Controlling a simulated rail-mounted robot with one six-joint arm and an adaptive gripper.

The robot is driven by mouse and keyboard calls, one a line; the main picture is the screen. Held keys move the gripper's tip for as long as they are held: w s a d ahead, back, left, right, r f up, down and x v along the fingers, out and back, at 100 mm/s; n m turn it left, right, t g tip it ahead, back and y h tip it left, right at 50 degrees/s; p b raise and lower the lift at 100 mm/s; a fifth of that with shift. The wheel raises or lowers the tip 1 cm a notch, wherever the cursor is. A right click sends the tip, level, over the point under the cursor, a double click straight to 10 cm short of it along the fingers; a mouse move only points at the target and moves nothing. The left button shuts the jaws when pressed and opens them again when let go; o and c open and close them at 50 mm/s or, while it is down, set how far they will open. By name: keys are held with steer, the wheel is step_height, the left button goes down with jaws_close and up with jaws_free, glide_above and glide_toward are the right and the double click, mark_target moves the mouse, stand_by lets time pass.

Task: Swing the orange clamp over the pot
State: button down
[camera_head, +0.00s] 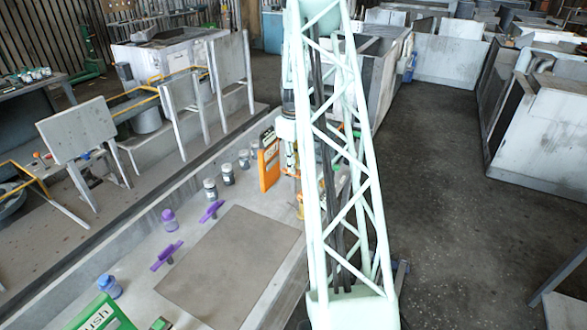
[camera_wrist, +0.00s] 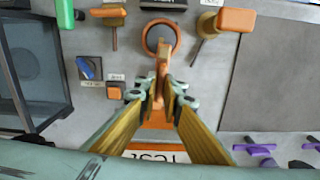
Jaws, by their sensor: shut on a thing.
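The orange clamp (camera_wrist: 162,58) stands upright in the middle of the wrist view. A round orange-brown ring (camera_wrist: 146,37) shows at its far end, with grey surface inside; I cannot tell whether the ring is part of the clamp. My gripper (camera_wrist: 161,96) is shut on the clamp's narrow orange part, with its fingertips on either side. An orange block shows below, between the fingers. I cannot make out the pot with certainty. In the head view, my pale green lattice arm hides most of the gripper and clamp.
An orange panel (camera_head: 268,165) stands on the bench, left of my arm. Small jars (camera_head: 227,174) and purple handles (camera_head: 167,255) stand nearby. A flat brown-grey plate (camera_head: 230,262) lies clear at the front. An orange-and-brass handle (camera_wrist: 236,20) and blue knob (camera_wrist: 88,68) flank the clamp.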

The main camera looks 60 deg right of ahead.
steer(key=shift+n, duration=0.4)
steer(key=c, duration=2.8)
jaws_free()
steer(key=shift+r, duration=0.15)
steer(key=shift+r, duration=5.85)
